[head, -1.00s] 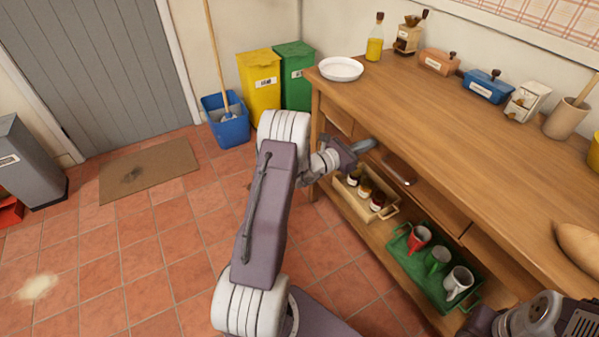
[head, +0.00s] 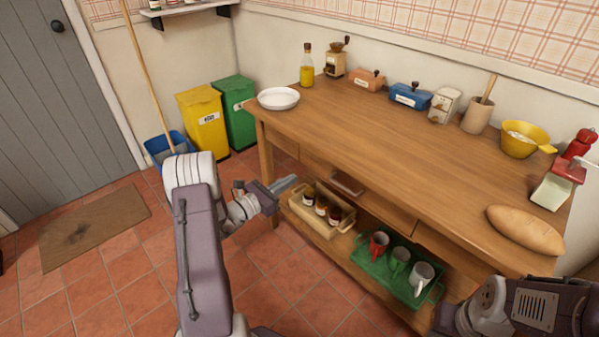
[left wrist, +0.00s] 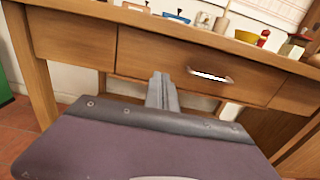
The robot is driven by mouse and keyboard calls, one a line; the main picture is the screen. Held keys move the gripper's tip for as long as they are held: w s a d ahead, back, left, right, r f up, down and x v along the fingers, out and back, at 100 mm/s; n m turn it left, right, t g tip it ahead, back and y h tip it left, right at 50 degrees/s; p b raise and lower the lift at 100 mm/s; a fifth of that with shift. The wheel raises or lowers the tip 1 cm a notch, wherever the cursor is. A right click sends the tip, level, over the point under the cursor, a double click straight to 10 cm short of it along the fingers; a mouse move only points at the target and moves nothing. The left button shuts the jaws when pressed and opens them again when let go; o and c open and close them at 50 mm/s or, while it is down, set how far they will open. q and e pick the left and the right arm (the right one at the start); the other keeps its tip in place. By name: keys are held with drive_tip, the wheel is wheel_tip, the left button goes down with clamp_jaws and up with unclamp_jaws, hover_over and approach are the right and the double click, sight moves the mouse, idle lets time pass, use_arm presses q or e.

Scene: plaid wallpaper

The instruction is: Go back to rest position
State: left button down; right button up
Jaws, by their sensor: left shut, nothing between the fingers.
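My left gripper (head: 284,184) is shut and empty in the head view, in front of the wooden table's left end, just above the shelf level. In the left wrist view my left gripper (left wrist: 163,92) shows its fingers together, pointing toward the table's drawer front (left wrist: 190,62) with its metal handle. My right arm shows at the lower right of the head view, but its fingertips are out of the picture.
The wooden table (head: 350,130) holds a white plate (head: 278,98), an oil bottle (head: 307,68) and a bread loaf (head: 525,230). On the shelf below are a jar crate (head: 335,228) and a green mug tray (head: 372,272). Open tiled floor (head: 110,285) lies left.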

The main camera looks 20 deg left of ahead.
use_arm(q)
drive_tip(key=v, duration=0.3)
drive_tip(key=shift+d+r, duration=0.1)
drive_tip(key=shift+r, duration=0.05)
use_arm(e)
drive_tip(key=shift+s+r, duration=0.15)
drive_tip(key=shift+r, duration=0.2)
